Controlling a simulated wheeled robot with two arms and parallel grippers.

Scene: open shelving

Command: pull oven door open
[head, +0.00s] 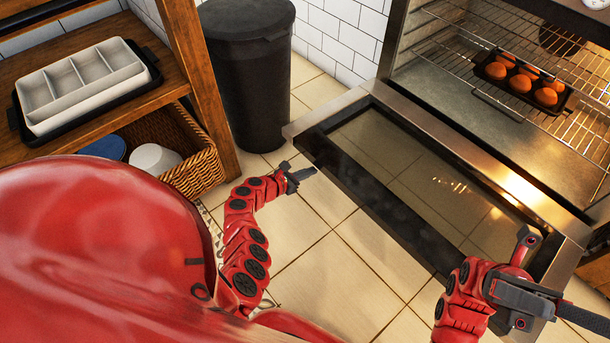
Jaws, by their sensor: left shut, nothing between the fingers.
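The oven door (410,125) is folded down and open, its dark-framed glass panel lying roughly level in front of the oven (440,85). My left gripper (303,175) is shut and empty, just off the door's near left edge, over the floor tiles. My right gripper (545,298) is at the lower right, by the door's near right corner. Its fingers are hard to make out, so I cannot tell if they are open or if it touches the door.
A dark tray of brown round items (520,84) sits on the oven's wire rack (455,30). A dark bin (252,85) stands beyond the door, to the left. Wooden shelving at left holds a white divided tray (85,84) and a wicker basket (200,165). Tiled floor is clear below the door.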

